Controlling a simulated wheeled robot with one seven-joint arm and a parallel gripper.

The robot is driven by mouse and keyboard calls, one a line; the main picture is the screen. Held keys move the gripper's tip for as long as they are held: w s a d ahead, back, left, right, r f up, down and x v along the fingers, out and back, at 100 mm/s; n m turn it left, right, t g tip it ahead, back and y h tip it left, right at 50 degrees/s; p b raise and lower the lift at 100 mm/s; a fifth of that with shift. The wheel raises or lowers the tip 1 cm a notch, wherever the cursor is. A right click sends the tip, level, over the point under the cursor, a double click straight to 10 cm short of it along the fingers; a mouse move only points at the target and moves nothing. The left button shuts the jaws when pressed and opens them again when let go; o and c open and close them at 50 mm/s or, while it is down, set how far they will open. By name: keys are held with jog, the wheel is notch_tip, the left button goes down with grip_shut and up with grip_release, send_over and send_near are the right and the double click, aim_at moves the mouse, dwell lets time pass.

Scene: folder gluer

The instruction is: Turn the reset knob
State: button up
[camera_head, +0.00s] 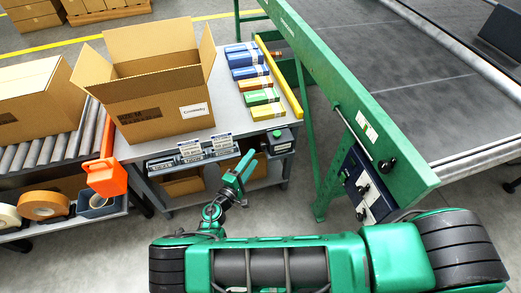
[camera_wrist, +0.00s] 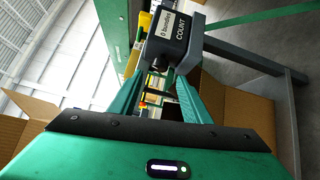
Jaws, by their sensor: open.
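A dark grey counter box (camera_head: 280,141) is fixed at the right front corner of the packing table. In the wrist view the counter box (camera_wrist: 176,38) carries a label reading "0 bundles" and "COUNT". A dark round knob (camera_wrist: 157,63) sticks out from its side; I cannot make it out clearly in the head view. My gripper (camera_head: 246,164) is open and empty, just left of and below the box. In the wrist view my gripper (camera_wrist: 162,76) has its fingers spread, with the knob just beyond the tips; I see no contact.
An open carton (camera_head: 160,85) and several small coloured boxes (camera_head: 258,97) stand on the table (camera_head: 228,112). The green machine frame (camera_head: 350,95) stands close on the right.

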aim_at(264, 146)
jog(key=x, duration=0.6)
jog(key=shift+w+d, duration=0.2)
jog(key=shift+w, duration=0.15)
jog(key=shift+c, duration=0.6)
jog(key=c, duration=0.9)
